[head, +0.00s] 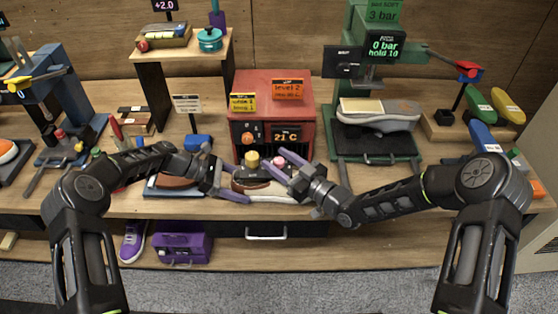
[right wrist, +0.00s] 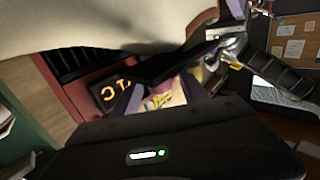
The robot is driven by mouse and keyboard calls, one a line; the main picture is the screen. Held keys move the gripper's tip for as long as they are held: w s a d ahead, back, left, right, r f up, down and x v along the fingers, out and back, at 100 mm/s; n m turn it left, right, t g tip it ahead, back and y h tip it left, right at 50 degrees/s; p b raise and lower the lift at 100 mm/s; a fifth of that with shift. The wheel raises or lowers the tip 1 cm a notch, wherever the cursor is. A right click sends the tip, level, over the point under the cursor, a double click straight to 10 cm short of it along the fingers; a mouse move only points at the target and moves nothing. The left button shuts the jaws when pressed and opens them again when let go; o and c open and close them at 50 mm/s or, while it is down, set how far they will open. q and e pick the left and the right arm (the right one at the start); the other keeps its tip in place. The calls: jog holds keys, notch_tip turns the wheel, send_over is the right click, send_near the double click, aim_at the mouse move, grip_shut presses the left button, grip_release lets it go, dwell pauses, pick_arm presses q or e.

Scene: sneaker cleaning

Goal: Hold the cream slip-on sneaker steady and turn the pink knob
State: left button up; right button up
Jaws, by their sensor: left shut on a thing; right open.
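The cream slip-on sneaker (head: 272,189) lies low in front of the red box, with a pale sole edge and dark parts. My left gripper (head: 240,183) is shut on it from the left, its purple fingers at the shoe's end; the grip point is partly hidden. The pink knob (head: 280,161) stands just behind the shoe, to the right of a yellow knob (head: 252,159). My right gripper (head: 280,165) is open, with its purple fingers beside the pink knob; I cannot tell whether they touch it. Its fingers show in the right wrist view (right wrist: 165,90).
The red box (head: 300,108) with a lit 21 C display stands behind the knobs. A green press (head: 345,142) holding a grey shoe (head: 375,116) is to the right. A tall stand (head: 158,85) is at back left. Purple case and shoe (head: 183,248) sit on the lower shelf.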

grip_shut()
dwell(0.5)
